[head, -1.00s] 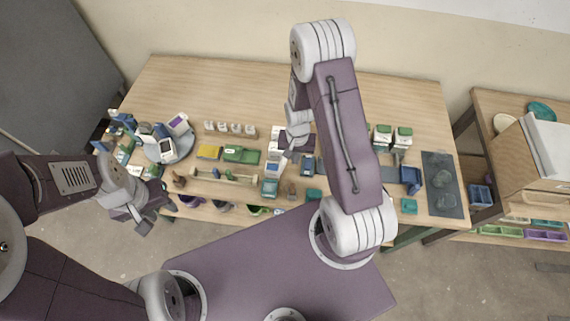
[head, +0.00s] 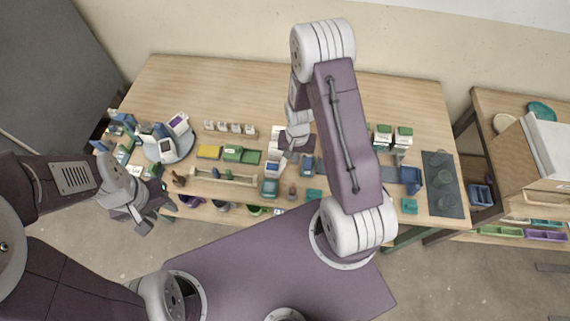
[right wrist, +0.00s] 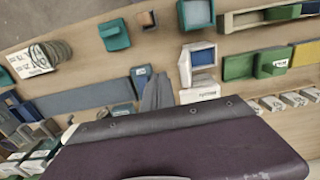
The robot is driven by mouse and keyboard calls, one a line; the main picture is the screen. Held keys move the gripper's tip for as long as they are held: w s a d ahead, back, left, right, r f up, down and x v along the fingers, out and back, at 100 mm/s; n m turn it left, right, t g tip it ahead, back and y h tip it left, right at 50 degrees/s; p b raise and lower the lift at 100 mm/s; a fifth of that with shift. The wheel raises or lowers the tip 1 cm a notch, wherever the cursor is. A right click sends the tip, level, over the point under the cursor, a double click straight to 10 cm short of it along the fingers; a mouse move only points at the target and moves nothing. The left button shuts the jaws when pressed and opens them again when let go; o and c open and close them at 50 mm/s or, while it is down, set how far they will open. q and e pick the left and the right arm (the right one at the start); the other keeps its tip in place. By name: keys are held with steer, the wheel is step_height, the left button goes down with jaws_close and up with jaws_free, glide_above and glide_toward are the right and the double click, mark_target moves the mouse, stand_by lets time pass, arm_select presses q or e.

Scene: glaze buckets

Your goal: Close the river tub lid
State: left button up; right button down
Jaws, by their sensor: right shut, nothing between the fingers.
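A small white tub (right wrist: 186,68) with a blue inside stands near the middle of the right wrist view. It also shows in the head view (head: 273,169). It looks open, and a white labelled panel (right wrist: 203,92) is at its lower edge. I cannot read the label, so I cannot confirm it is the river tub. My right gripper (right wrist: 157,88) is shut and empty, just left of the panel in that view. In the head view it (head: 289,154) is just behind and right of the tub. My left gripper (head: 143,224) hangs off the table's front left; its jaws are unclear.
Green boxes (head: 240,154) and a yellow one (head: 209,152) are left of the tub. A blue-topped box (head: 307,167) is close on its right, teal boxes (head: 270,187) in front. A round grey stand (head: 168,150) is at left. The table's back (head: 230,85) is clear.

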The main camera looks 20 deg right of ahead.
steer(key=w+a+f, duration=0.1)
steer(key=w+a, duration=0.2)
steer(key=a, duration=0.3)
steer(key=shift+w, duration=0.35)
stand_by(1.3)
step_height(320, 180, up, 7)
steer(key=d+p, duration=0.1)
steer(key=p, duration=0.4)
steer(key=shift+s, duration=0.3)
stand_by(0.6)
